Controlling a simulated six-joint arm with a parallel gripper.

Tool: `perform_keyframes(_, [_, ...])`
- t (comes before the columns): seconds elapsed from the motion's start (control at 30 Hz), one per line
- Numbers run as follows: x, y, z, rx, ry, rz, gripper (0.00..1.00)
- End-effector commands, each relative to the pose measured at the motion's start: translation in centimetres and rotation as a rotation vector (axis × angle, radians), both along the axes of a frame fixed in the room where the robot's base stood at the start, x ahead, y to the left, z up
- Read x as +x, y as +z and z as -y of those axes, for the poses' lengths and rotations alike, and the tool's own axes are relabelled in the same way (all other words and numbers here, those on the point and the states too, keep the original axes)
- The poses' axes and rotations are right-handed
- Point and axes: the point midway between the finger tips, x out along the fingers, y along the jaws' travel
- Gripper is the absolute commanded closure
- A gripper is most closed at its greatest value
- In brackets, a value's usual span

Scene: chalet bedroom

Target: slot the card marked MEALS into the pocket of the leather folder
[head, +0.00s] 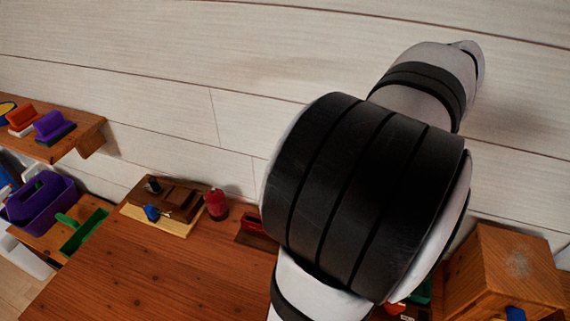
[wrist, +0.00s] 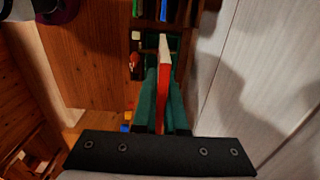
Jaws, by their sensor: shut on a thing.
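In the wrist view, the green fingers of my gripper (wrist: 163,98) are shut on a thin, flat red card (wrist: 164,68) with a pale end. It is seen almost edge-on and sticks out beyond the fingertips. No lettering on it can be read, so I cannot confirm the MEALS mark. In the head view my arm hides the gripper and the card. I cannot pick out the leather folder or its pocket with certainty in either view.
A wooden table (head: 130,270) stands against the pale plank wall (head: 250,50). On it are a brown holder (head: 181,196) on a light board, a red bottle (head: 217,204) and a wooden box (head: 520,270) at right. A shelf (head: 75,142) and a purple caddy (head: 40,202) are at left.

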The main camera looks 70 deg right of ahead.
Motion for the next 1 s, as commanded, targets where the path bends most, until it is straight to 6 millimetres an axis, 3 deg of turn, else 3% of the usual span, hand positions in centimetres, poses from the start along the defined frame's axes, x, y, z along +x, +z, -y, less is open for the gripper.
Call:
perform_keyframes(0.13, [1.1, -0.1, 0.6, 0.001, 0.006, 0.0, 1.0])
perform_keyframes(0.27, [5.2, -0.8, 2.4, 0.003, 0.013, 0.0, 1.0])
perform_keyframes(0.47, [15.6, -2.5, 4.5, 0.004, 0.015, -0.001, 1.0])
perform_keyframes(0.6, [23.1, -3.6, 4.1, 0.003, 0.014, -0.001, 1.0])
perform_keyframes(0.7, [26.5, -4.2, 3.5, 0.001, 0.009, -0.001, 1.0])
perform_keyframes(0.87, [28.5, -5.7, 2.9, 0.004, 0.003, -0.002, 1.0])
perform_keyframes(1.0, [28.5, -10.6, 2.8, 0.008, 0.002, -0.004, 1.0])
